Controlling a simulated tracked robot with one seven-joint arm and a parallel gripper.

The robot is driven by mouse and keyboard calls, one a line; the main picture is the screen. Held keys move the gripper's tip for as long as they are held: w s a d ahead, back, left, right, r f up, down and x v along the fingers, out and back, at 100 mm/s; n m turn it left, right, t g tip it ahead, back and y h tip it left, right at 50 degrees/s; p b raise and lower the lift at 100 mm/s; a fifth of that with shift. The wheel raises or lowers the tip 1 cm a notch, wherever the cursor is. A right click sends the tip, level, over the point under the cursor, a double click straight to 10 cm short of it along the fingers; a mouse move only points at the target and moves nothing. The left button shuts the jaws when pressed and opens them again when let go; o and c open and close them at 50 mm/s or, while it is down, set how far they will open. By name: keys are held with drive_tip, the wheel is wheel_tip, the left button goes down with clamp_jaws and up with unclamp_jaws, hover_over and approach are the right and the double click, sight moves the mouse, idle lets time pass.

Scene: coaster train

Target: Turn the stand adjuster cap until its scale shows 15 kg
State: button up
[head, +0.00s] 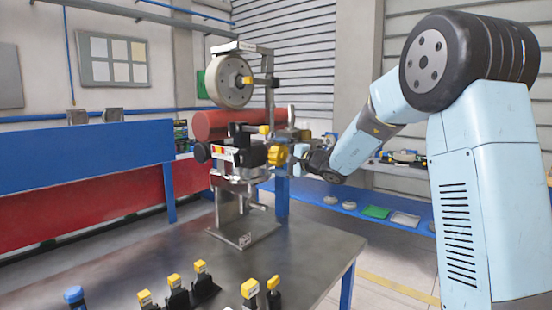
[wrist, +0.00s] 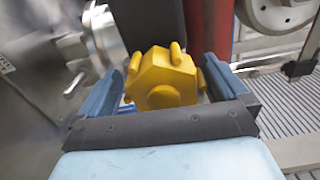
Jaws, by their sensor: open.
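A yellow lobed cap (head: 277,155) sits on the right side of the stand (head: 237,200), below a large grey wheel (head: 231,81). I take it for the adjuster cap. My gripper (head: 299,152) is at the cap from the right. In the wrist view the yellow cap (wrist: 165,78) lies between the two blue fingers of my gripper (wrist: 166,84), which are open with a gap on each side. A scale with a readable weight does not show in either view.
The stand is on a dark metal table (head: 150,260). Several yellow-topped black holders, one of them here (head: 200,280), and a blue-capped item (head: 74,297) are near the table's front. A red cylinder (head: 215,123) is behind the stand. The table around the stand's base is mostly clear.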

drive_tip(key=v, duration=1.3)
drive_tip(key=shift+f, duration=0.15)
drive_tip(key=shift+s, duration=0.1)
drive_tip(key=s+f+n+g+h, duration=0.2)
drive_tip(key=s+n+g+h, duration=0.35)
drive_tip(key=s, duration=1.55)
drive_tip(key=s+d+f+n+h, duration=0.2)
drive_tip(key=s+d+f+h, duration=0.2)
drive_tip(key=s+d+h, duration=0.4)
drive_tip(key=s+d, duration=0.5)
drive_tip(key=s, duration=0.2)
drive_tip(key=shift+s+d+f+n+h, duration=0.25)
drive_tip(key=shift+s+d+n+h, duration=0.05)
drive_tip(key=shift+s+n+h, duration=0.05)
drive_tip(key=shift+c, duration=0.2)
